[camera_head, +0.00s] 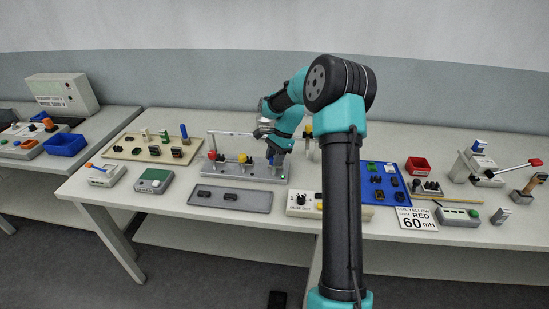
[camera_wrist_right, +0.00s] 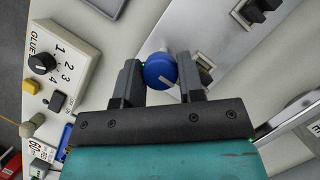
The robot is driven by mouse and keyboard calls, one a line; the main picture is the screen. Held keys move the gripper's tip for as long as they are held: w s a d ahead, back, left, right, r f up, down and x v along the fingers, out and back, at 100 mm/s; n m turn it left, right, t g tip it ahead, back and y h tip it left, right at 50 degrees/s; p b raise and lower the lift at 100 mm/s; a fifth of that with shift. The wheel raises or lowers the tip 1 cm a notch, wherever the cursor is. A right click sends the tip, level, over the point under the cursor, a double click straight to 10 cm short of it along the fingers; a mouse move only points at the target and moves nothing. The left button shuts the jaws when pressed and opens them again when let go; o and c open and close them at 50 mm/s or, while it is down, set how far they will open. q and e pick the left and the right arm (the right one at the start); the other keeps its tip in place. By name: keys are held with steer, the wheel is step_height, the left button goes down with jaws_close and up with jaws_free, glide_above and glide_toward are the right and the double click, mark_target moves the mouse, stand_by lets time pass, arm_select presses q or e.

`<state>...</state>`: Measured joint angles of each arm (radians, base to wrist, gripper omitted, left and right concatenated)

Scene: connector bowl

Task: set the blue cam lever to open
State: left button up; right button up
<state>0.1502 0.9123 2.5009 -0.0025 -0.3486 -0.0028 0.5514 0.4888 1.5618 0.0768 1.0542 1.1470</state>
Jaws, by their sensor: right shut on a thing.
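The blue cam lever (camera_wrist_right: 160,72) shows in the right wrist view as a round blue knob with a pale mark on its face. It sits between the two dark fingers of my right gripper (camera_wrist_right: 161,84), which is shut on it. In the head view my right gripper (camera_head: 277,157) is down at the right part of a grey fixture plate (camera_head: 262,174), and it hides most of the blue lever there. A red knob (camera_head: 212,155) and a yellow knob (camera_head: 242,158) stand on the same fixture to the left. My left gripper is not in view.
A grey mat (camera_head: 258,203) and a dial box (camera_head: 300,209) lie in front of the fixture. The dial box also shows in the wrist view (camera_wrist_right: 70,48). A beige board (camera_head: 125,153) is at left, a blue board (camera_head: 372,193) at right. My right arm crosses the table.

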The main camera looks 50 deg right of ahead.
steer(key=c, duration=0.3)
steer(key=shift+n, duration=0.3)
steer(key=n+g, duration=0.1)
steer(key=n, duration=0.2)
steer(key=shift+w, duration=0.1)
steer(key=n+g, duration=0.2)
steer(key=n, duration=0.2)
steer(key=shift+n, duration=0.4)
steer(key=n+h, duration=0.1)
steer(key=n, duration=0.1)
steer(key=n+g, duration=0.1)
steer(key=n, duration=0.1)
steer(key=shift+w+a+h, duration=0.1)
steer(key=shift+h, duration=0.3)
steer(key=n+h, duration=0.1)
steer(key=n, duration=0.1)
steer(key=n+g, duration=0.1)
steer(key=n, duration=0.2)
steer(key=shift+n+h, duration=0.3)
steer(key=shift+h, duration=0.1)
